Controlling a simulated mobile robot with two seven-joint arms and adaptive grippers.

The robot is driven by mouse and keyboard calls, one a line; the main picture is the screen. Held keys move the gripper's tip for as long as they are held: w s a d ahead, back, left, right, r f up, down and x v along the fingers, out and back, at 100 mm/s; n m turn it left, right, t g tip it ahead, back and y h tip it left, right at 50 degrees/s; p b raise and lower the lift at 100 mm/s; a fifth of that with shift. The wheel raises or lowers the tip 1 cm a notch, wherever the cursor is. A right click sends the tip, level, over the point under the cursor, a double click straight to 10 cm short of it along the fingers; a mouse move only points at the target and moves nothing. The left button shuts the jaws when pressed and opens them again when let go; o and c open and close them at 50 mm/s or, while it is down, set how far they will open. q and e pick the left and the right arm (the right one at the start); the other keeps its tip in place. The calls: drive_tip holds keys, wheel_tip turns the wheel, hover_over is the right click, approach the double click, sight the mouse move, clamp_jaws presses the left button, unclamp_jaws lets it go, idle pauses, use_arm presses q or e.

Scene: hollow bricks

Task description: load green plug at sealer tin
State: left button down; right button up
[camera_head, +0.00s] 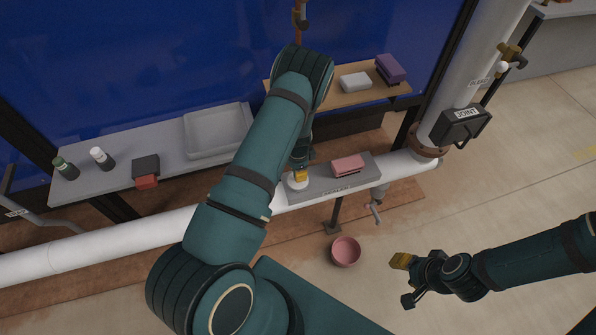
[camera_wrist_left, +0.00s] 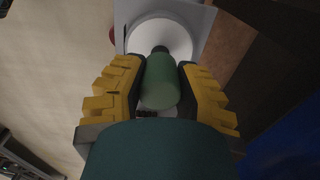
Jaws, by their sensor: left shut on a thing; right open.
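In the left wrist view, my left gripper (camera_wrist_left: 160,88) is shut on a green plug (camera_wrist_left: 161,82), a rounded cylinder with a dark far end. The dark end lies over a white round tin (camera_wrist_left: 160,32); I cannot tell whether they touch. In the head view the white tin (camera_head: 296,184) sits at the left end of a grey ledge, right by my left gripper (camera_head: 300,175). The plug is hidden there behind the gripper and arm. My right gripper (camera_head: 405,280) is open and empty at lower right, away from the ledge.
The grey ledge (camera_head: 318,190) also bears a pink block (camera_head: 348,165). A white pipe (camera_head: 130,236) runs beside it. A pink bowl (camera_head: 345,251) is below. A shelf (camera_head: 115,184) holds two bottles, a dark-and-red item and a tray (camera_head: 218,130). The floor at right is clear.

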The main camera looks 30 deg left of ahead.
idle(0.3)
use_arm(q)
drive_tip(key=shift+r+p, duration=2.05)
drive_tip(key=shift+r, duration=1.45)
drive_tip(key=shift+d+r, duration=0.15)
drive_tip(key=s+d+r+n, duration=0.4)
drive_tip(key=d+r, duration=0.3)
drive_tip(key=r, duration=0.3)
drive_tip(key=s+d+r+n, duration=0.3)
drive_tip(key=d+r, duration=0.3)
drive_tip(key=r, duration=0.4)
drive_tip(key=shift+s+d+r+n, duration=0.35)
drive_tip(key=shift+s+d+n, duration=0.05)
drive_tip(key=shift+n, duration=0.1)
